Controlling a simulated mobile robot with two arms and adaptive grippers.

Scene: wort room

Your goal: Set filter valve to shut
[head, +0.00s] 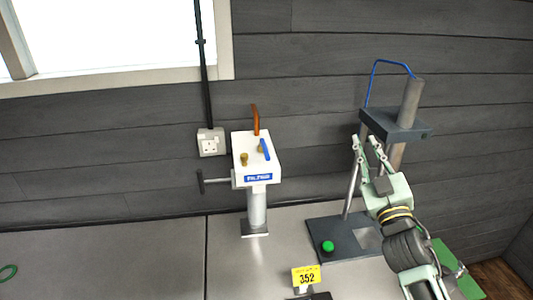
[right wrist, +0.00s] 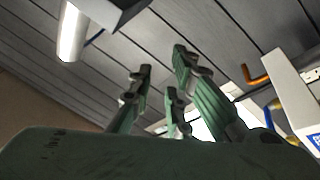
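The valve unit is a white box (head: 256,146) on a grey post, with a small blue label on its front. My left gripper is not in view.
A press-like stand (head: 394,124) with a blue tube and a green button (head: 328,247) stands close behind my right gripper. A yellow "352" tag (head: 306,276) stands in front. The left bench is mostly clear.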

